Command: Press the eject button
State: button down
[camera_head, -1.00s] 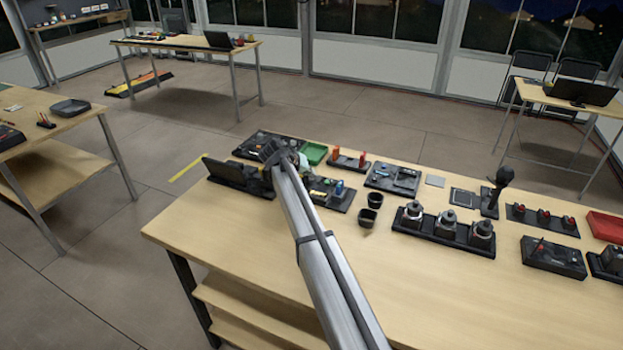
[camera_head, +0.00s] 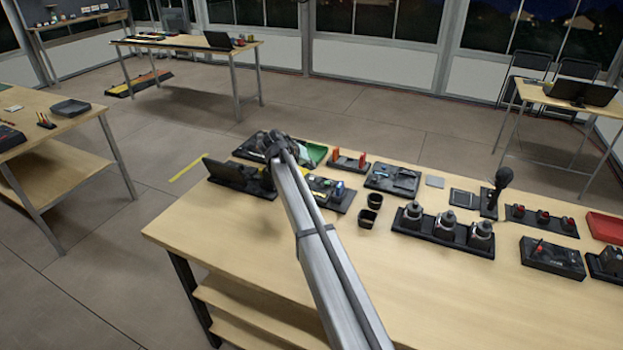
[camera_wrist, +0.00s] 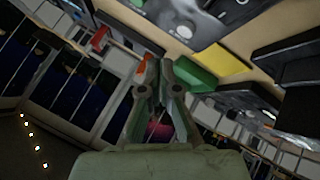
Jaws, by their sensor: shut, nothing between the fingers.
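I cannot pick out the eject button with certainty in either view. In the head view my arm reaches to the far left of the bench, and its end (camera_head: 272,145) is above the dark devices there. The fingers are hard to make out in that view. In the wrist view my gripper (camera_wrist: 158,92) is shut and empty, with its fingertips close together in the middle of the picture. A grey panel with round pale parts (camera_wrist: 185,22) shows at the top of the wrist view, beyond the fingertips. Contact with anything is not visible.
A microphone (camera_head: 502,180) stands upright. The bench's front left is clear.

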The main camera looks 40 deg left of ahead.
jog(key=shift+r, duration=1.45)
